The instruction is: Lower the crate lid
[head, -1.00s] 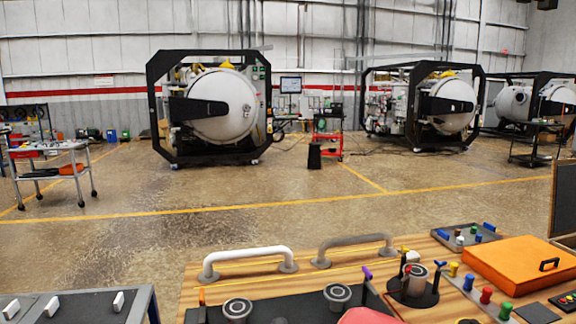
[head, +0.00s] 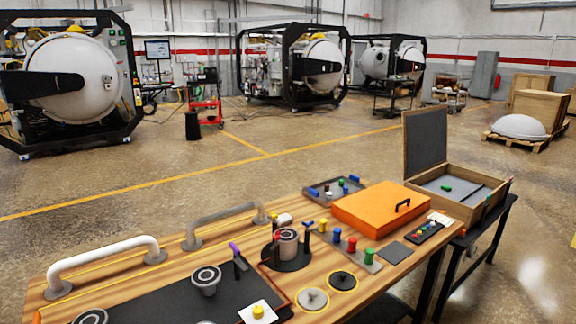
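A wooden crate (head: 487,207) stands at the right end of the workbench, with its lid (head: 426,142) raised nearly upright along its left-back side. The lid's inner face is dark grey. The crate's inside is open to view, with a grey lining, a dark divider and a small green piece (head: 446,188) lying in it. Neither of my grippers shows in the head view.
An orange case (head: 375,212) with a black handle sits just left of the crate. A grey tray (head: 330,190) of coloured parts, a row of coloured knobs (head: 352,246) and two curved handles (head: 105,262) (head: 225,222) are on the wooden bench. Open floor lies behind.

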